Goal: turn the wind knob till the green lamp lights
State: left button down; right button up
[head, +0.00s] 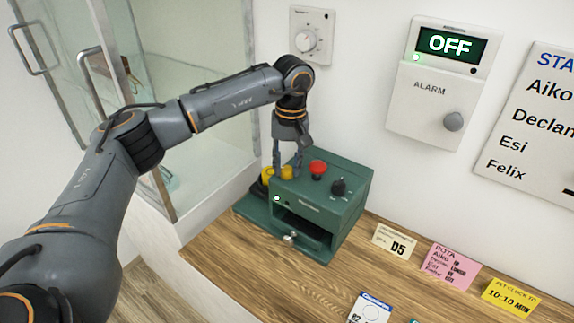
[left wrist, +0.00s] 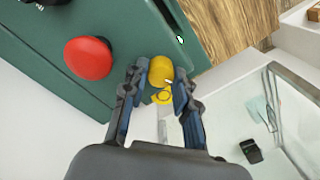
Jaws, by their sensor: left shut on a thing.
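A green box (head: 352,215) stands on the wooden counter, with a yellow knob (head: 286,172) at its left end. My left gripper (head: 287,172) reaches down from above and is shut on this knob. In the left wrist view the yellow knob (left wrist: 161,71) shows between the fingertips (left wrist: 158,88), which partly hide it. A small lamp (head: 277,198) on the box front looks bright, pale green-white; it also shows in the left wrist view (left wrist: 180,40). No marking on the knob is readable. My right gripper is not in view.
The box top also carries a red button (head: 318,168) and a black knob (head: 339,187). A glass cabinet (head: 215,110) stands close at left. An alarm panel (head: 430,90) reading OFF and a dial (head: 308,43) are on the wall. Cards (head: 449,262) stand at right.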

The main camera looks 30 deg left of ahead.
aim_at(290, 169)
pick_arm(q)
jog(key=shift+m, duration=1.2)
jog(key=c, duration=1)
grip_release()
jog(key=shift+r, duration=0.25)
jog(key=r, duration=1.1)
jog(key=shift+d+r, duration=0.3)
